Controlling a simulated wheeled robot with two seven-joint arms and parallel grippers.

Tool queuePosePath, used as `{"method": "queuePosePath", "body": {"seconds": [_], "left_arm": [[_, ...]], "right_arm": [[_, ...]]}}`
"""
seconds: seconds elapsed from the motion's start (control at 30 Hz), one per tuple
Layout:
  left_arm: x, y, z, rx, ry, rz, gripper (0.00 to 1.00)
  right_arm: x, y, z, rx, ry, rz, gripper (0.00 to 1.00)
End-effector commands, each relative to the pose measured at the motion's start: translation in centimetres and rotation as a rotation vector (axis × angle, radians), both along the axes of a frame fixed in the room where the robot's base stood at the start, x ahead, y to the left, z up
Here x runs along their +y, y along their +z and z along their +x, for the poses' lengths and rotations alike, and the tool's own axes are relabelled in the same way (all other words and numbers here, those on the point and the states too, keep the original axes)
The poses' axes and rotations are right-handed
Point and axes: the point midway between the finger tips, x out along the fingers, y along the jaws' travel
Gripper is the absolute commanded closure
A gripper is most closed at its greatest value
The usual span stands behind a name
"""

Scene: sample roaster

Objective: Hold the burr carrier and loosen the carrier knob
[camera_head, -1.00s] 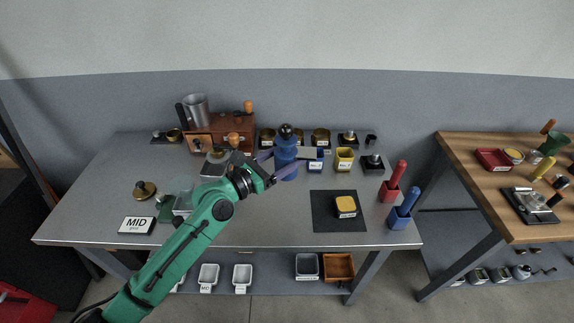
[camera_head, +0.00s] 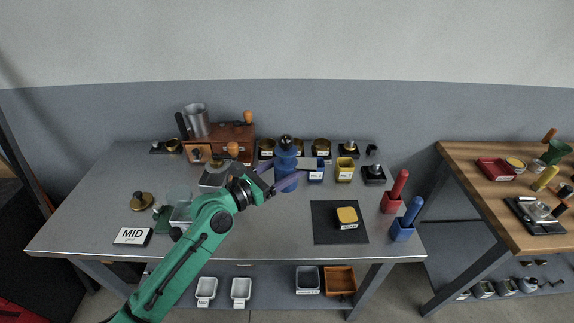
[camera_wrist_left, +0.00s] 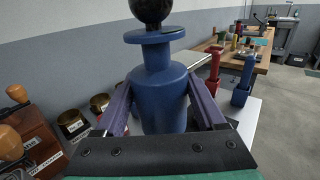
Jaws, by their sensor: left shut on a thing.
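The burr carrier (camera_head: 287,174) is a blue stepped cylinder standing upright at the back middle of the grey bench. The black round carrier knob (camera_head: 285,141) sits on its top. My left gripper (camera_head: 284,176) is shut on the carrier's wide lower body, with one purple finger on each side. In the left wrist view the blue carrier body (camera_wrist_left: 160,98) stands between the fingers, and the black knob (camera_wrist_left: 152,8) is cut by the top edge. The carrier's base is hidden behind the gripper. My right gripper is not in view.
A wooden drawer box (camera_head: 232,141) and metal cup stand behind at left. A black mat (camera_head: 325,234) with a yellow-topped container lies in front. Red and blue upright handles stand at the right edge.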

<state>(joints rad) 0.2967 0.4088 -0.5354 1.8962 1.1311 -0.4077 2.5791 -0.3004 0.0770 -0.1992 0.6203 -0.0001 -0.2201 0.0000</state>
Motion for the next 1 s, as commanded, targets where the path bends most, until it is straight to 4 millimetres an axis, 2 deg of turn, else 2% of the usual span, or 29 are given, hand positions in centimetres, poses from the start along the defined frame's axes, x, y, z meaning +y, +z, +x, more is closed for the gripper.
{"method": "queuePosePath", "body": {"seconds": [1.0], "left_arm": [[0.0,-7.3,0.0,-0.003,0.001,-0.004,1.00]], "right_arm": [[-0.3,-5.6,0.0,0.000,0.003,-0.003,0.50]]}}
